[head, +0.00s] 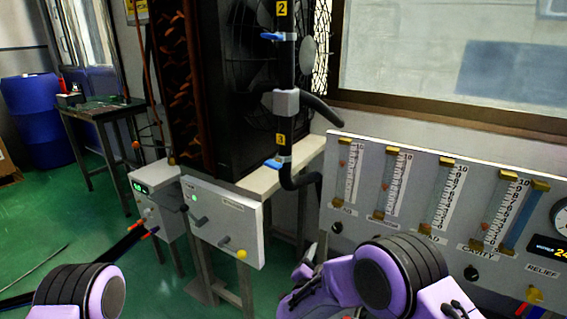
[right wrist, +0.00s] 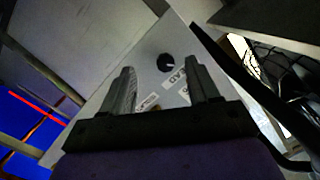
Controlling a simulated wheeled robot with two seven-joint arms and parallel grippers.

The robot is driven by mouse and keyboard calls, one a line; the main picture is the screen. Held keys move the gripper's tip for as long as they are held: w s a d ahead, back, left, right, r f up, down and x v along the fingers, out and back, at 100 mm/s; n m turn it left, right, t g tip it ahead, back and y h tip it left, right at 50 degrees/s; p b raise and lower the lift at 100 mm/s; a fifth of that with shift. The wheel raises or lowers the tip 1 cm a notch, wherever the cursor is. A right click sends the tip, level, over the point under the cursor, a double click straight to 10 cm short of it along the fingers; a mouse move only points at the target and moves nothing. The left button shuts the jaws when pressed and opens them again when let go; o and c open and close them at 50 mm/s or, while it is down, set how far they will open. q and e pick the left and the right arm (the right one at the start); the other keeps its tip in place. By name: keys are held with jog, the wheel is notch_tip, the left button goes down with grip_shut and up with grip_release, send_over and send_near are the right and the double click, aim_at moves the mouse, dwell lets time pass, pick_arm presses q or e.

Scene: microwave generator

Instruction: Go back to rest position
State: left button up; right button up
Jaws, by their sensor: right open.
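My right gripper (right wrist: 163,82) is open in the right wrist view, its two grey fingers apart with nothing held between them. A pale panel with a black knob (right wrist: 166,62) and small labels shows beyond the fingers; I cannot tell the exact distance. In the head view my right gripper (head: 306,278) is low in the middle, partly hidden by my purple arm, near the lower left of the flowmeter panel (head: 400,215). Of my left arm only a purple and black link shows at the bottom left; its gripper is out of view.
A white switch box (head: 225,222) with a yellow knob and a meter box (head: 158,200) stand left of my right arm. A black pipe with blue valves (head: 285,100) rises behind. A table (head: 95,108) and blue barrels (head: 32,120) stand far left. Green floor is open at left.

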jog(key=s+d+f+n+g+y, duration=0.2)
jog(key=s+d+f+n+g, duration=0.3)
jog(key=s+f, duration=0.6)
jog(key=s+d+f+n+g+y, duration=0.1)
jog(key=s+d+f+g+y, duration=0.2)
jog(key=s+d+f, duration=0.8)
jog(key=s+r+g+p, duration=0.2)
jog(key=s+r+g, duration=0.15)
jog(key=s, duration=1.75)
notch_tip(320, 180, up, 12)
jog(key=p, duration=1.1)
jog(key=shift+w+m+g+h+p, duration=0.3)
jog(key=shift+w+g+p, duration=0.05)
jog(key=shift+w, duration=0.1)
